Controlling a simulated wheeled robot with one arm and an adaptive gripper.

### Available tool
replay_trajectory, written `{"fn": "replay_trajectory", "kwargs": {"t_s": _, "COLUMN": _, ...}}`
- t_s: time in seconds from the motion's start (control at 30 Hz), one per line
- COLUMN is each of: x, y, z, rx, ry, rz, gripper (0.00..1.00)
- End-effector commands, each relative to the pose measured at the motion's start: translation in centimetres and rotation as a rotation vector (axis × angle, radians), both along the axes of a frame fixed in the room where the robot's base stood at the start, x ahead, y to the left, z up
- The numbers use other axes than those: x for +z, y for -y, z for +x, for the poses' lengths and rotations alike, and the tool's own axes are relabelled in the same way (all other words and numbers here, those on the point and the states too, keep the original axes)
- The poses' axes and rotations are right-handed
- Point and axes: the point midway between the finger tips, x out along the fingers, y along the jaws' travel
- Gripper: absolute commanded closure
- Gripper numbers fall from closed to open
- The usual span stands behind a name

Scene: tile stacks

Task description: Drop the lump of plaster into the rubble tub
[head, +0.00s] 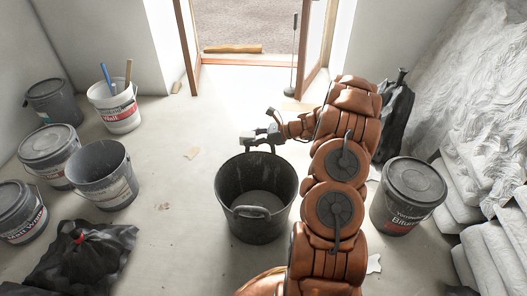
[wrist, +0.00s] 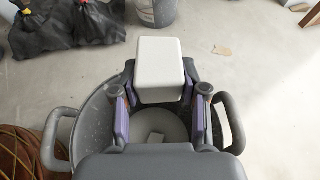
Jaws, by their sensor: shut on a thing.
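The lump of plaster (wrist: 160,70) is a pale, box-shaped block. In the wrist view it sits between the fingertips of my gripper (wrist: 162,100), which is shut on it. The rubble tub (head: 257,205) is a black, round bucket with side handles, on the floor in the middle of the head view. In the wrist view the tub's rim and handles (wrist: 52,140) show below and around my gripper. In the head view my gripper (head: 262,137) is at the tub's far rim, and the plaster is hard to make out.
Buckets (head: 103,175) and a black bag (head: 80,260) stand at the left. A lidded bucket (head: 407,197) and pale wrapped sacks (head: 470,195) are at the right.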

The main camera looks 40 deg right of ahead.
Motion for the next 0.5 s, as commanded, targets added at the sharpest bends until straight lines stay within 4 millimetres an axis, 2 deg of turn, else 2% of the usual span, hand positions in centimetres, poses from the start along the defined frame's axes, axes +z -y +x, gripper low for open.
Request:
{"fn": "replay_trajectory", "kwargs": {"t_s": 0.1, "x": -2.1, "y": 0.9, "z": -2.4, "rx": 0.042, "ry": -0.001, "rz": -0.001, "gripper": 0.95}}
{"fn": "replay_trajectory", "kwargs": {"t_s": 0.2, "x": -3.4, "y": 1.2, "z": -4.0, "rx": 0.074, "ry": 0.000, "rz": 0.000, "gripper": 0.95}}
{"fn": "replay_trajectory", "kwargs": {"t_s": 0.33, "x": -4.2, "y": 1.4, "z": -5.1, "rx": 0.096, "ry": 0.003, "rz": -0.002, "gripper": 0.95}}
{"fn": "replay_trajectory", "kwargs": {"t_s": 0.5, "x": -5.0, "y": 1.4, "z": -5.3, "rx": 0.099, "ry": 0.003, "rz": -0.004, "gripper": 0.95}}
